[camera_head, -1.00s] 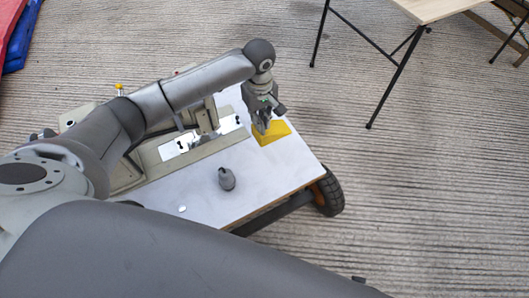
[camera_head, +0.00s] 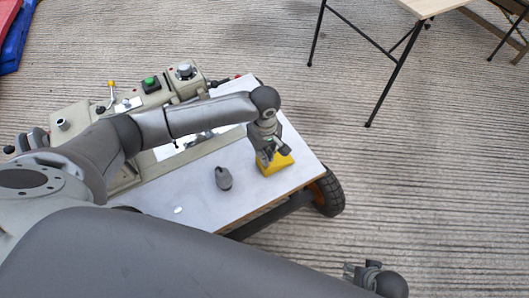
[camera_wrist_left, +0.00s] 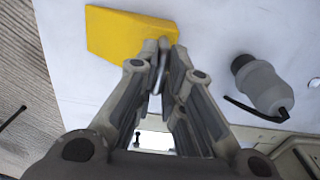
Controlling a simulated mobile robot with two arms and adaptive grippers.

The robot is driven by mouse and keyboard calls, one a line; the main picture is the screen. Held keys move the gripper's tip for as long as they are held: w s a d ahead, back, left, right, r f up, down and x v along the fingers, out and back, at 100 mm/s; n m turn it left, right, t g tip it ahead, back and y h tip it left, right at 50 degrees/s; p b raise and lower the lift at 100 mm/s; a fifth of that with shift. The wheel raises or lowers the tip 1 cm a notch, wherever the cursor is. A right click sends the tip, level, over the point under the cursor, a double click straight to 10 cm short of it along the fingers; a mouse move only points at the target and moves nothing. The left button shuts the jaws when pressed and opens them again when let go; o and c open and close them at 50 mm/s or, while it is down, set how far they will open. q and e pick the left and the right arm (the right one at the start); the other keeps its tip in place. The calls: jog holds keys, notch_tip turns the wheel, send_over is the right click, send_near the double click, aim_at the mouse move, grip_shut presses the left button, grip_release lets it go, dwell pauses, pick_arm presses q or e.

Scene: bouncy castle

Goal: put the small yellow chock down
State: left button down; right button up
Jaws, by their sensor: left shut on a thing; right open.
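The small yellow chock (camera_head: 278,166) is a wedge over the right part of the white board top of the cart. It also shows in the left wrist view (camera_wrist_left: 118,33), at the upper left, with its narrow end at the fingertips. My left gripper (camera_head: 267,156) points down and is shut on the chock; its fingers (camera_wrist_left: 162,48) pinch that end. I cannot tell whether the chock's underside touches the board. My right gripper (camera_head: 360,271) is open and empty, low at the right, away from the cart.
A control panel (camera_head: 150,95) lines the cart's far-left side. A black wheel (camera_head: 328,194) is at the right corner.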

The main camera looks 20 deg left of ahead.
dwell(0.3)
pick_arm(q)
jog(key=c, duration=1.9)
grip_release()
jog(key=shift+f, duration=0.1)
jog(key=o, duration=0.4)
pick_arm(e)
jog(key=shift+s+f, duration=0.1)
jog(key=shift+f, duration=0.05)
pick_arm(q)
jog(key=shift+r, duration=0.4)
jog(key=shift+r+p, duration=1.8)
jog(key=shift+r, duration=3.95)
pick_arm(e)
jog(key=s+f, duration=0.5)
jog(key=f, duration=0.5)
jog(key=shift+s+d+g, duration=0.4)
